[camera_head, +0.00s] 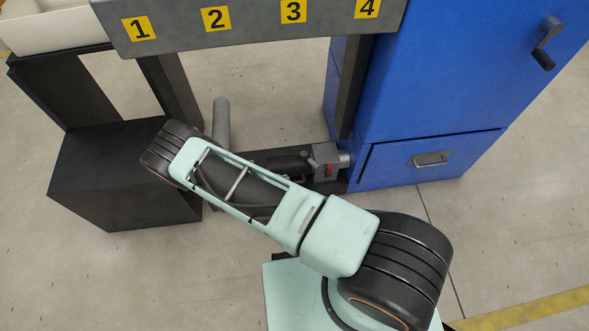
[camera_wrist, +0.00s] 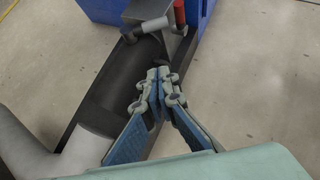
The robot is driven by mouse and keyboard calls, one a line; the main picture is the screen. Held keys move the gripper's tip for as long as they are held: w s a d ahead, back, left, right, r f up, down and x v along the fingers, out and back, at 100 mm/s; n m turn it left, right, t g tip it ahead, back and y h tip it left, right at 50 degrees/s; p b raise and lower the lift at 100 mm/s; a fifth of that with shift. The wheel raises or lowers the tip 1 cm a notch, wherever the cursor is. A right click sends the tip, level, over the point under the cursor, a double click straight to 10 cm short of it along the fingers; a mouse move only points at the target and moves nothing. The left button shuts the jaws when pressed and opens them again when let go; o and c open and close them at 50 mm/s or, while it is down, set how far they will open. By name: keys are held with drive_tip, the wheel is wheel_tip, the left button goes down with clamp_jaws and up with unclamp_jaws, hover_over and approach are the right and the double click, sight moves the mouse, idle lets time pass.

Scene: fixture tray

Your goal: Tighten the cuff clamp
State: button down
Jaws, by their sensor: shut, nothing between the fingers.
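The clamp (camera_head: 326,160) is a grey metal part with a small red piece, low against the blue cabinet. It also shows at the top of the wrist view (camera_wrist: 148,10), with a light grey bar and a red-tipped lever (camera_wrist: 180,14). A dark cylinder, seemingly the cuff (camera_wrist: 118,76), lies in a black trough (camera_wrist: 176,75) and leads to a light grey pipe (camera_wrist: 88,150). My gripper (camera_wrist: 158,76) is shut and empty. Its fingertips appear over the trough, short of the clamp. In the head view my arm hides part of the cuff.
The blue cabinet (camera_head: 440,75) with a drawer handle (camera_head: 430,159) stands right of the clamp. A grey board numbered 1 to 4 (camera_head: 255,22) spans above. A black box (camera_head: 110,180) stands left. The floor at the right is clear.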

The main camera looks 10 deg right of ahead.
sight(310, 161)
drive_tip(key=b+x, duration=0.1)
drive_tip(key=x, duration=0.3)
drive_tip(key=d+r+b+x, duration=0.1)
drive_tip(key=x, duration=0.3)
drive_tip(key=w+r+b+x, duration=0.1)
drive_tip(key=x, duration=0.3)
drive_tip(key=shift+d+r, duration=0.1)
drive_tip(key=shift+d, duration=0.1)
drive_tip(key=shift+w+d+r, duration=0.15)
drive_tip(key=shift+d, duration=0.1)
drive_tip(key=shift+d, duration=0.1)
drive_tip(key=shift+d, duration=0.8)
